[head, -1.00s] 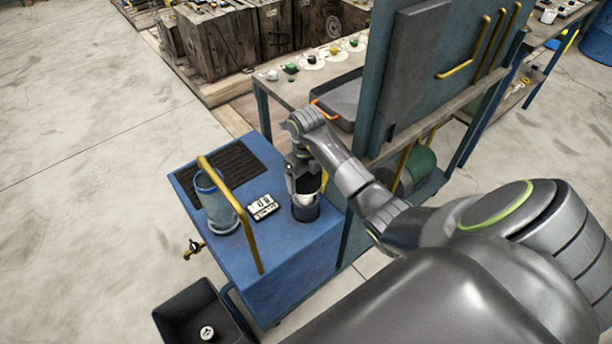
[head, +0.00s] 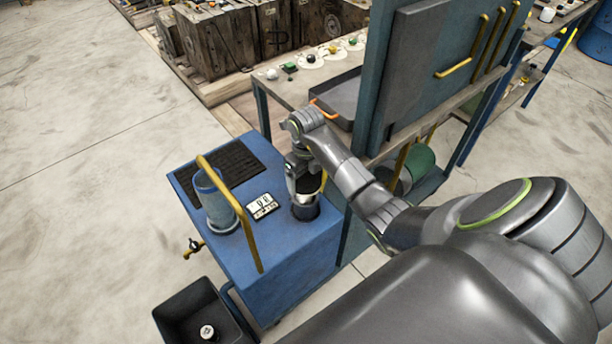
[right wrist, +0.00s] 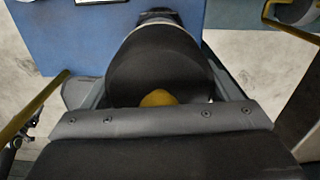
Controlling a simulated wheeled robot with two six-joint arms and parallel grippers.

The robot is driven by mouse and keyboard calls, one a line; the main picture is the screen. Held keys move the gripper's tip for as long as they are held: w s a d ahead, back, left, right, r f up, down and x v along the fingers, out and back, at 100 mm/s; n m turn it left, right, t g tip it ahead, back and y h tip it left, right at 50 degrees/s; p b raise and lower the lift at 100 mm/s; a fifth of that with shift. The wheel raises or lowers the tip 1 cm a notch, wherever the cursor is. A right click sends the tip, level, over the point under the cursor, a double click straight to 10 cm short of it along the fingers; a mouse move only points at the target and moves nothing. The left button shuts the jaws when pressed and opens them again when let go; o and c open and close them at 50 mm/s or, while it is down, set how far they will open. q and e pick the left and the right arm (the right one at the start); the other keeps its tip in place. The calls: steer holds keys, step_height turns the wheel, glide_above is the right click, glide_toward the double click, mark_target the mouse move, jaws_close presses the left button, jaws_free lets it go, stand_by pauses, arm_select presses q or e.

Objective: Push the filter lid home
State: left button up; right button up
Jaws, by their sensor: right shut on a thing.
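The filter housing (head: 305,212) is a short dark cylinder standing at the right end of the blue cart's top. My right gripper (head: 304,188) points down over it and is shut. In the right wrist view a dark rounded lid (right wrist: 157,60) lies under my gripper (right wrist: 158,102), with a small yellow part (right wrist: 158,98) between the fingers. In the head view the lid is mostly hidden by the gripper, and I cannot tell how deep it sits in the housing. My left gripper is not in view.
A black bin (head: 190,312) hangs at the cart's front. A tall blue panel (head: 392,90) stands close right.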

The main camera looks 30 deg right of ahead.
steer(key=shift+f+b, duration=1.65)
steer(key=shift+f, duration=0.4)
steer(key=shift+s+f, duration=0.1)
steer(key=shift+f, duration=0.2)
steer(key=shift+s+f+b, duration=0.1)
steer(key=shift+b, duration=0.25)
steer(key=shift+f, duration=0.15)
steer(key=shift+c, duration=0.4)
steer(key=shift+w+f+b, duration=0.2)
steer(key=shift+f+b, duration=0.15)
steer(key=shift+f, duration=0.1)
steer(key=shift+f+b, duration=0.6)
steer(key=shift+f, duration=0.05)
stand_by(0.8)
steer(key=shift+f, duration=0.1)
steer(key=shift+c, duration=0.6)
